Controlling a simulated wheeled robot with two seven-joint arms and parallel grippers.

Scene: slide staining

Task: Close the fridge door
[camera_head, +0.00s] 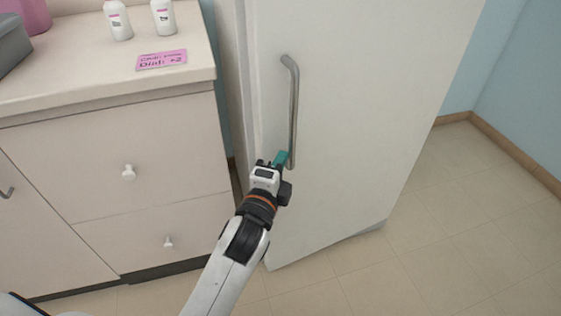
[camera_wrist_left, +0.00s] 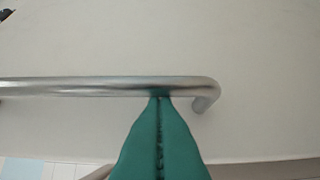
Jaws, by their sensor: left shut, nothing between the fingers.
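The white fridge door (camera_head: 345,110) fills the middle of the head view, with a vertical metal handle (camera_head: 293,100) near its left edge. The door looks almost flush with the fridge; I cannot tell whether a small gap is left. My left gripper (camera_head: 281,158) is at the lower end of the handle, its teal fingers shut with nothing between them. In the left wrist view, the shut fingertips (camera_wrist_left: 160,95) meet or nearly meet the handle bar (camera_wrist_left: 95,87) close to its bent end. My right gripper is not in view.
A counter with drawers (camera_head: 120,150) stands left of the fridge. Two white bottles (camera_head: 118,20) and a pink note (camera_head: 162,60) are on it. The tiled floor (camera_head: 450,230) to the right is clear up to the blue wall.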

